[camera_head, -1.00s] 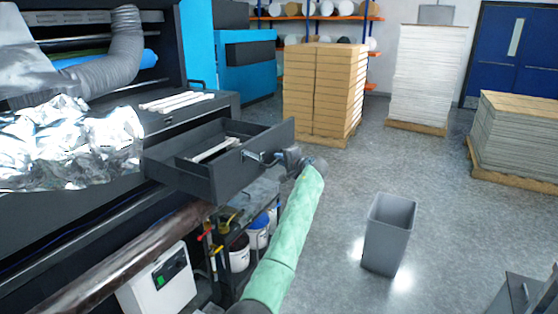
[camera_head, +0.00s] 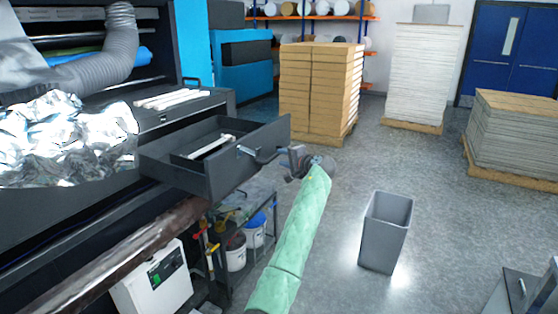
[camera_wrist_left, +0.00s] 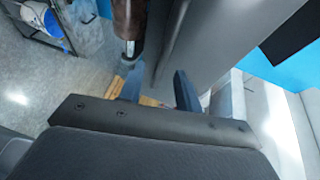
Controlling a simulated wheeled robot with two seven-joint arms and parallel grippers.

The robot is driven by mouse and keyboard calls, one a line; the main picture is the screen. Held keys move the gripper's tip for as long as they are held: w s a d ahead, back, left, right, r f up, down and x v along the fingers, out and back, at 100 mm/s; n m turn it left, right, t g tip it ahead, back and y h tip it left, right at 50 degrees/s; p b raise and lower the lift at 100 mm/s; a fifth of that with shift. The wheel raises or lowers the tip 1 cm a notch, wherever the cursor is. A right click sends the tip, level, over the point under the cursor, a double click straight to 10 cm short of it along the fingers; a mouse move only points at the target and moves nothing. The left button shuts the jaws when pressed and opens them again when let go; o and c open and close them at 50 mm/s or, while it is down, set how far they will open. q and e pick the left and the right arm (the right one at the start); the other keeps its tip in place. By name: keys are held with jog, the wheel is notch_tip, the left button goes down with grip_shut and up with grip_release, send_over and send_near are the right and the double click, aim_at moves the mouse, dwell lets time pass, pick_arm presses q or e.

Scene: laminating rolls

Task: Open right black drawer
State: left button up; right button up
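The black drawer (camera_head: 225,178) stands pulled out from the dark machine, with white strips (camera_head: 212,145) inside. In the left wrist view my gripper's two fingers (camera_wrist_left: 160,90) stand apart, with a grey surface beyond and no object clearly held. Whether a finger still touches the handle is hard to tell. My right gripper is not in view.
A brown roll (camera_head: 110,262) runs below the drawer. Under it are a white box (camera_head: 155,280) and a shelf with buckets (camera_head: 255,230). Crumpled foil (camera_head: 65,140) lies on the machine at left. A grey bin (camera_head: 386,232) stands on open floor at right.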

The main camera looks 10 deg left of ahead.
pick_arm(q)
jog(key=v, duration=0.3)
jog(key=shift+b, duration=0.35)
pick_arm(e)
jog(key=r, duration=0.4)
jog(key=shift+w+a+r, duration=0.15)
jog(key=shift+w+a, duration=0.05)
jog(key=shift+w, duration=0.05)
